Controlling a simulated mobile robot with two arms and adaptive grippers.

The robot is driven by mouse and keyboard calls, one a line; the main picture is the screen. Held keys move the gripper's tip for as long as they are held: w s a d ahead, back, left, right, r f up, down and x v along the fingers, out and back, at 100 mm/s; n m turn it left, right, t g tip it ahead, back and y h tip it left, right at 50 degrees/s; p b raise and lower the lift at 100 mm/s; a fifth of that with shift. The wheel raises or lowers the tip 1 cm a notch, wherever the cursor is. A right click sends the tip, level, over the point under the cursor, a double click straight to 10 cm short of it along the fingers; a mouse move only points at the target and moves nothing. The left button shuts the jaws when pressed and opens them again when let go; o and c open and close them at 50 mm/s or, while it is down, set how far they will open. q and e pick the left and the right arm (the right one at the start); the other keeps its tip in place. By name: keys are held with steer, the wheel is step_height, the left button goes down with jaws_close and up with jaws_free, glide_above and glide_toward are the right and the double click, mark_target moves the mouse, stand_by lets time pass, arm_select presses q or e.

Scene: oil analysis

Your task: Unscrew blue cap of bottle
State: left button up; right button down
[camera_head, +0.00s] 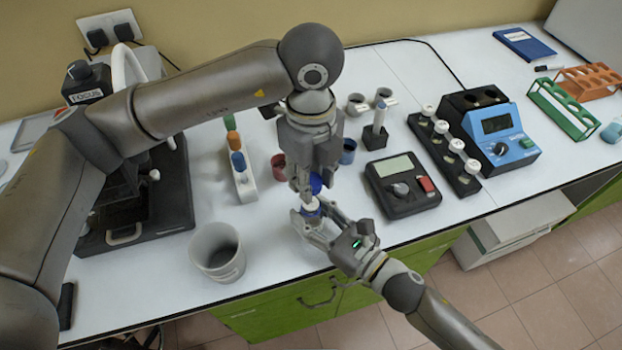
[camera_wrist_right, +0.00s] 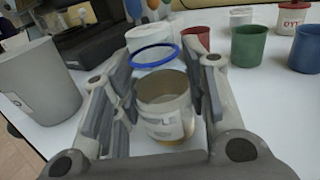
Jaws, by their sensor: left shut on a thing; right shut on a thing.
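The blue cap (camera_head: 316,184) shows between the fingers of my left gripper (camera_head: 310,190), which is shut on it and points down from above. The bottle (camera_head: 310,208) is directly below, with blue also showing around its top. My right gripper (camera_head: 315,222) is shut on the bottle from the front right. In the right wrist view, the bottle's body (camera_wrist_right: 165,112), pale with a label, stands between the fingers of my right gripper (camera_wrist_right: 165,95). A blue ring (camera_wrist_right: 155,55) shows above it. Whether cap and bottle still touch is hard to tell.
A grey beaker (camera_head: 217,252) stands near the front edge, left of the bottle. A white rack (camera_head: 242,178) with coloured-cap vials, a red cup (camera_head: 279,166) and a blue cup (camera_head: 348,151) are close behind. A dark meter (camera_head: 402,185) stands to the right.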

steer(key=c, duration=0.8)
jaws_free()
steer(key=shift+o, duration=0.2)
